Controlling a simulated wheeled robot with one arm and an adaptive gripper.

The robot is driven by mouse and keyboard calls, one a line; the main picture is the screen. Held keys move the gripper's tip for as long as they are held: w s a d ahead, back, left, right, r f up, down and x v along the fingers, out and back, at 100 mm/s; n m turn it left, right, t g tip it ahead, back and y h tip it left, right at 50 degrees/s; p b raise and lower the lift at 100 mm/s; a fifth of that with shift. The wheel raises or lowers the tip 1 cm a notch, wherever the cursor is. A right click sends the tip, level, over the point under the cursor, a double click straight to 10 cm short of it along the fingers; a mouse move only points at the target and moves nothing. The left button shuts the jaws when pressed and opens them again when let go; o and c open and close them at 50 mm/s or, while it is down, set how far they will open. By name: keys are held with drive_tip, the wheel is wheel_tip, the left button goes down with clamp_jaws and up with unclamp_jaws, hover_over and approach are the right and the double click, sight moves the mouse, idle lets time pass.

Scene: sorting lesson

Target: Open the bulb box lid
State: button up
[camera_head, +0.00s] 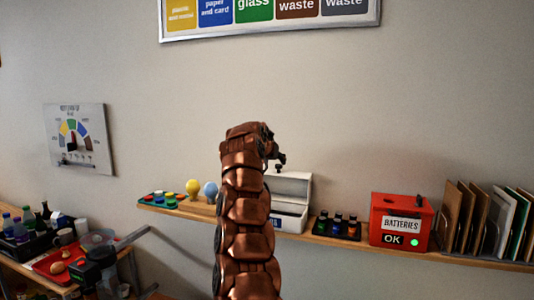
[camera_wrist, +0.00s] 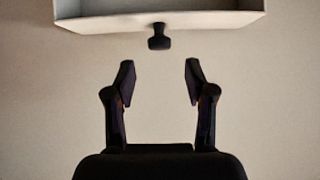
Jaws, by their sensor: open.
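The white bulb box (camera_head: 291,222) stands on the wall shelf, partly hidden behind my arm. Its lid (camera_head: 293,187) stands raised above the box in the head view. In the wrist view the pale lid (camera_wrist: 160,22) spans the top of the picture, with its hollow side showing. A black knob (camera_wrist: 159,37) sits at the lid's edge. My gripper (camera_wrist: 159,75) is open and empty, its two dark fingers apart and pointing toward the knob without touching it. In the head view my gripper (camera_head: 277,160) is small and partly hidden by my wrist, just above the lid.
On the shelf (camera_head: 330,239), a tray of coloured buttons (camera_head: 160,200) and yellow and blue bulbs (camera_head: 193,187) stand left. Dark little bottles (camera_head: 337,225), a red batteries box (camera_head: 400,218) and upright boards (camera_head: 470,215) stand right.

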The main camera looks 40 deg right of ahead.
drive_tip(key=v, duration=0.8)
drive_tip(key=shift+a, duration=0.25)
drive_tip(key=shift+r, duration=0.1)
idle(0.6)
